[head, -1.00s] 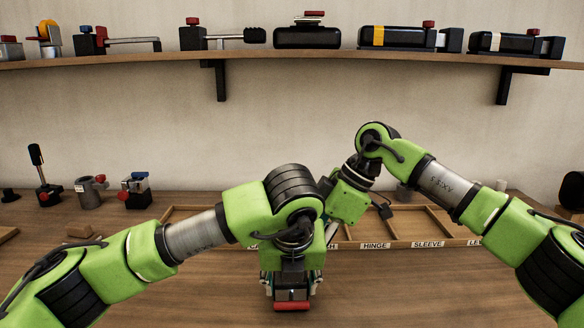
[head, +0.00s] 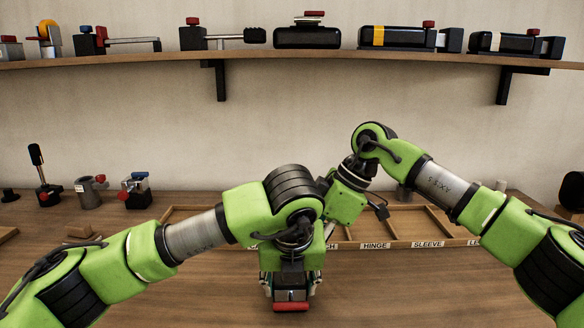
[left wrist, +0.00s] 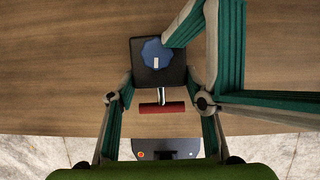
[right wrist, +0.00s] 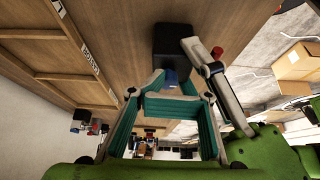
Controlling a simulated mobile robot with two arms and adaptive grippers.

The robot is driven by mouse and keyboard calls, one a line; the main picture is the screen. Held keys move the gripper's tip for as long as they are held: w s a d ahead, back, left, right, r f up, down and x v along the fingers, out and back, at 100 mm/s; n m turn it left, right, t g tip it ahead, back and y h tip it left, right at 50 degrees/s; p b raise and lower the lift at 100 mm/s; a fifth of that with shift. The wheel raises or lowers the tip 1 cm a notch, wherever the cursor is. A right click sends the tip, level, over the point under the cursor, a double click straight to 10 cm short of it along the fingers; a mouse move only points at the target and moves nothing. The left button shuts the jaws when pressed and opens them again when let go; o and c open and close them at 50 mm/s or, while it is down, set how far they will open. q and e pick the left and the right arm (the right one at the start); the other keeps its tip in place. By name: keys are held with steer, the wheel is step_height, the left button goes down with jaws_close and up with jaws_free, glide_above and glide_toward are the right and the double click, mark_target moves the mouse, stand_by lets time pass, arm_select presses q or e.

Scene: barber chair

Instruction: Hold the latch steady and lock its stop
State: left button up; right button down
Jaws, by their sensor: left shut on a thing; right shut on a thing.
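The latch is a black block (left wrist: 150,74) with a blue knob (left wrist: 153,50) on top and a red bar handle (left wrist: 161,108) at its near end. In the head view the red handle (head: 291,306) shows below my left gripper (head: 290,284); the arm hides most of the block. The left wrist view shows my left fingers (left wrist: 158,85) shut on the two sides of the block. My right gripper (right wrist: 171,82) is shut on the blue knob (right wrist: 170,76), its fingers coming in from the upper right in the left wrist view. The stop's exact setting is hard to tell.
A wooden compartment tray (head: 400,221) with labels such as HINGE and SLEEVE lies behind my arms. Small fixtures (head: 90,190) stand at the back left. A wall shelf (head: 290,54) holds several clamps and latches.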

steer(key=shift+s+a+f, duration=0.15)
steer(key=shift+s, duration=0.3)
